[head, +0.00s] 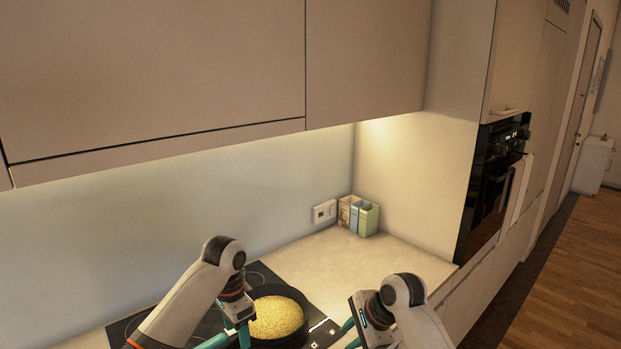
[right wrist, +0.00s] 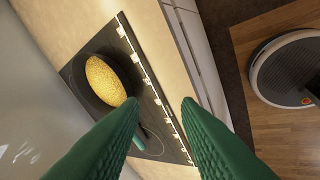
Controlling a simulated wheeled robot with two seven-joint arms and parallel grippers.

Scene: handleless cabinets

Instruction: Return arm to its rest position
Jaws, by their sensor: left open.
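My left arm comes in from the left in the head view, over the black cooktop. My left gripper (head: 231,338) has teal fingers set apart, in front of and beside a dark pan (head: 296,340) holding yellow food (head: 275,317). I cannot tell whether it touches the pan. My right arm is at the lower right, with its gripper only partly in the head view. In the right wrist view my right gripper (right wrist: 160,106) has its two green fingers wide apart with nothing between them. The pan (right wrist: 88,100) lies to the left of these fingers.
The black cooktop (head: 120,330) sits in a pale counter (head: 345,262). Upper cabinets (head: 150,70) hang above the arms. Small boxes (head: 367,219) stand in the back corner by a wall socket (head: 324,211). A built-in oven (head: 490,190) is at the right. Floor (head: 570,270) shows at the far right.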

